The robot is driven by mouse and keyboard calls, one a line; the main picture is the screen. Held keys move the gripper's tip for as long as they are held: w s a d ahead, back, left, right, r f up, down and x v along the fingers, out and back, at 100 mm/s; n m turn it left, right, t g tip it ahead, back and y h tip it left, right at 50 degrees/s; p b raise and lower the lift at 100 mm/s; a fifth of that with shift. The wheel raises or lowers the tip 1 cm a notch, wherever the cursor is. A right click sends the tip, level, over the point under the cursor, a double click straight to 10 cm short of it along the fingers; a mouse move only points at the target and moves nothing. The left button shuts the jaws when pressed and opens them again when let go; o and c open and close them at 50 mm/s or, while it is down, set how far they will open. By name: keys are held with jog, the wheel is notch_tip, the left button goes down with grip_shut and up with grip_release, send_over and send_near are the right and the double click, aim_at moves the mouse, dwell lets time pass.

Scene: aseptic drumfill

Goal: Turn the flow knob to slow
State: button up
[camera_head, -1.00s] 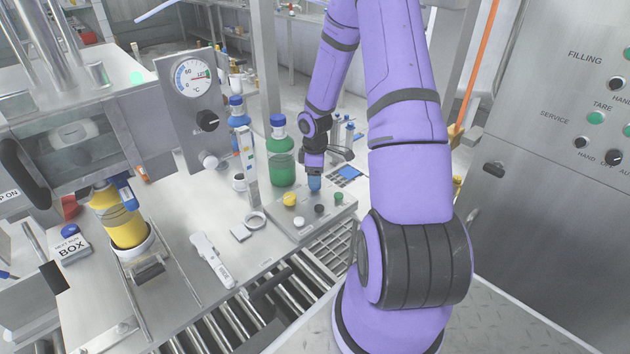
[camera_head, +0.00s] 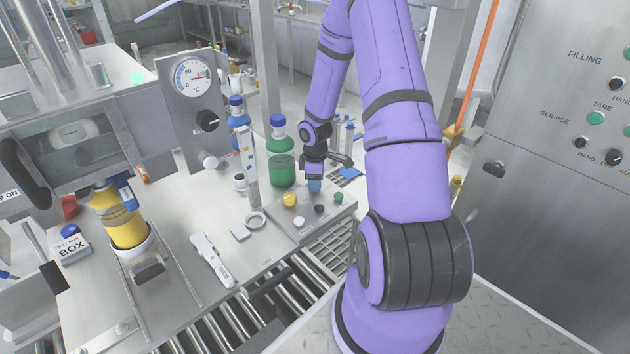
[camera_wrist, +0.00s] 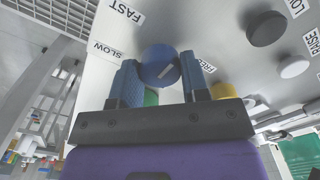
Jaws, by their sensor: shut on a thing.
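The flow knob (camera_wrist: 158,58) is round and blue with a short white pointer mark, on a pale grey control panel (camera_wrist: 215,35). The SLOW label (camera_wrist: 106,50) lies to its left and the FAST label (camera_wrist: 126,9) lies at upper left in the wrist view. The pointer mark is slanted; I cannot tell which label it points to. My gripper (camera_wrist: 158,62) has its two blue fingers on either side of the knob, shut on it. In the head view my gripper (camera_head: 314,184) is down at the back of the control box (camera_head: 284,225), with the knob mostly hidden.
The box also has yellow (camera_head: 290,199), white (camera_head: 299,221), black (camera_head: 320,208) and green (camera_head: 338,198) buttons close by. A green bottle (camera_head: 281,165) stands just behind left. A ring (camera_head: 256,220) and a white handheld device (camera_head: 211,259) lie left on the bench.

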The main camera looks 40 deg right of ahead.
jog(key=m, duration=0.4)
jog(key=shift+m, duration=2.3)
jog(key=o, duration=0.9)
jog(key=shift+r, duration=0.15)
notch_tip(320, 180, up, 10)
jog(key=shift+r, duration=0.25)
